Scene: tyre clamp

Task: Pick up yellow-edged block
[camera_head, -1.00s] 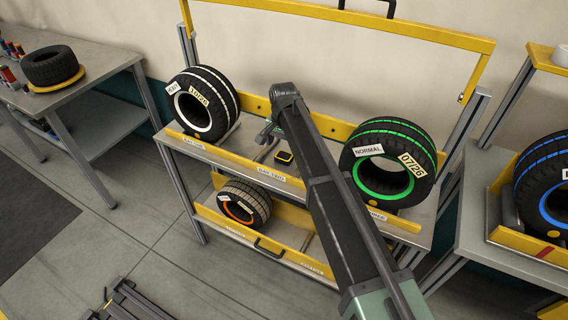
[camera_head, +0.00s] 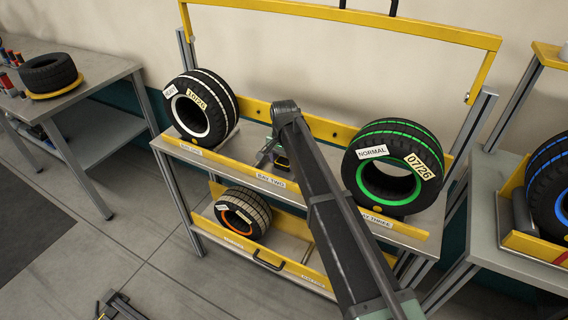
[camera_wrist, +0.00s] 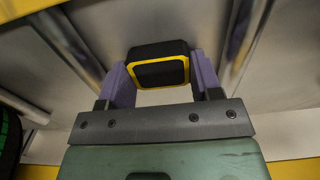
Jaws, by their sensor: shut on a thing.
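The yellow-edged block (camera_wrist: 160,68) is a small black block with a yellow outline on its near face. In the wrist view it sits between the two purple fingers of my gripper (camera_wrist: 163,80), which is shut on it. In the head view my gripper (camera_head: 272,155) is over the middle bay of the rack's upper shelf. The block shows there only as a small dark patch with a trace of yellow, mostly hidden by the gripper. I cannot tell whether the block touches the shelf.
On the upper shelf (camera_head: 235,149), a white-striped tyre (camera_head: 228,92) stands left and a green-striped tyre (camera_head: 350,170) right of my gripper. An orange-ringed tyre (camera_head: 257,207) is on the lower shelf. A yellow bar (camera_head: 350,17) spans above.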

